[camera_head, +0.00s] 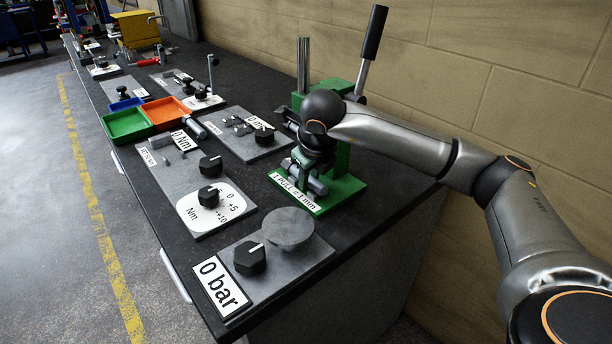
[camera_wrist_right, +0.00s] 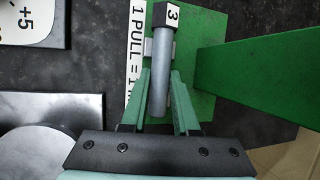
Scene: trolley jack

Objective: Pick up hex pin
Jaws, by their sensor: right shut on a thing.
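My right gripper (camera_head: 306,168) is low over the green base (camera_head: 346,190) of the press-like stand at the right end of the bench. In the right wrist view its two teal fingers (camera_wrist_right: 160,78) are shut on a grey pin (camera_wrist_right: 161,94), taken as the hex pin. The pin's far end is darker and carries a label "3" (camera_wrist_right: 172,14). The fingers hide part of its sides, and its exact cross-section is hard to tell. I cannot tell whether the pin touches the base. My left gripper is not in view.
The stand's green column (camera_wrist_right: 258,78) rises close beside the gripper, with a tall lever (camera_head: 370,45) above. A "0 bar" plate (camera_head: 222,284) with a knob and a round disc lies in front. Other knob plates, green and orange trays (camera_head: 168,112) stand further left.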

